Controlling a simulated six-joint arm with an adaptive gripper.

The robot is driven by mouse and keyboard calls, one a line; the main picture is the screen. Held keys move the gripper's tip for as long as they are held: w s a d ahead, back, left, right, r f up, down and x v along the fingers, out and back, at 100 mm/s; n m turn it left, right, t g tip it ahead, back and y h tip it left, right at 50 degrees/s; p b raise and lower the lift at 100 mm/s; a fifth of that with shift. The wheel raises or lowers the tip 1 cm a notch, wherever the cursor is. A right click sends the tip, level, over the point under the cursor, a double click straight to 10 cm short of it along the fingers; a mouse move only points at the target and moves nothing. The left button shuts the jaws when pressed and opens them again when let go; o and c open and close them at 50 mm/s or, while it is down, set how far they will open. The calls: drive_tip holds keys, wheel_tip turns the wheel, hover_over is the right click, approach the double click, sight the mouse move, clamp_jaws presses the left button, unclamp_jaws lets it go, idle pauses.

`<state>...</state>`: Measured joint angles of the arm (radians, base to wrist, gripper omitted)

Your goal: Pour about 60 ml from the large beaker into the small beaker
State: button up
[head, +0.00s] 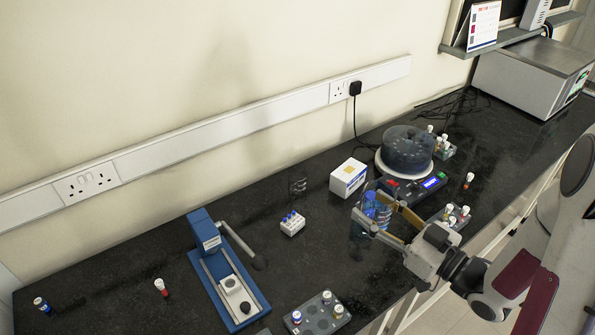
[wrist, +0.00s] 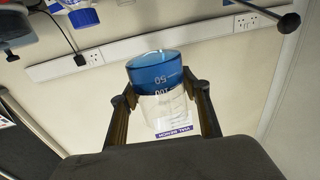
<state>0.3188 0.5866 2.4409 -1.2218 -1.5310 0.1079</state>
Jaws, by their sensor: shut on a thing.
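The large beaker (wrist: 163,88) is clear glass with blue liquid in it and graduation marks 50 and 100. It is between the two fingers of my gripper (wrist: 165,105), which is shut on it. The marks appear upside down in the wrist view, with the blue liquid at the picture's top end. In the head view, my gripper (head: 387,213) holds the beaker (head: 370,207) at the right of the bench, partly hidden by the fingers. A small dark, see-through object (head: 297,187) stands left of the white box; I cannot tell whether it is the small beaker.
A white box (head: 348,177) and a round clear-lidded device (head: 407,150) stand behind my gripper. A white vial block (head: 292,223) and a blue press (head: 228,272) are to the left. Vial racks (head: 318,314) are at the front and right. The left bench is mostly clear.

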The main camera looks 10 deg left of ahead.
drive_tip(key=shift+r, duration=0.85)
drive_tip(key=shift+w+f, duration=0.2)
drive_tip(key=shift+w, duration=0.45)
drive_tip(key=shift+w+f, duration=0.2)
drive_tip(key=shift+w, duration=0.45)
drive_tip(key=w+a, duration=0.4)
drive_tip(key=w, duration=0.6)
drive_tip(key=w+a, duration=0.3)
drive_tip(key=w, duration=0.7)
drive_tip(key=w+a, duration=0.4)
drive_tip(key=w, duration=0.6)
wheel_tip(320, 180, down, 11)
drive_tip(key=shift+d+f, duration=0.15)
drive_tip(key=shift+f, duration=0.05)
drive_tip(key=shift+r, duration=0.15)
drive_tip(key=shift+s+a+f+n+h+p, duration=0.15)
drive_tip(key=shift+s+a+n+h, duration=0.4)
drive_tip(key=shift+n, duration=0.9)
drive_tip(key=shift+s+a+f+n+h+p, duration=0.15)
drive_tip(key=shift+a+n+h, duration=0.7)
drive_tip(key=shift+n, duration=0.65)
drive_tip(key=shift+s+a+f+n+h, duration=0.15)
drive_tip(key=shift+s+a+n+h, duration=0.25)
drive_tip(key=shift+n+h, duration=0.8)
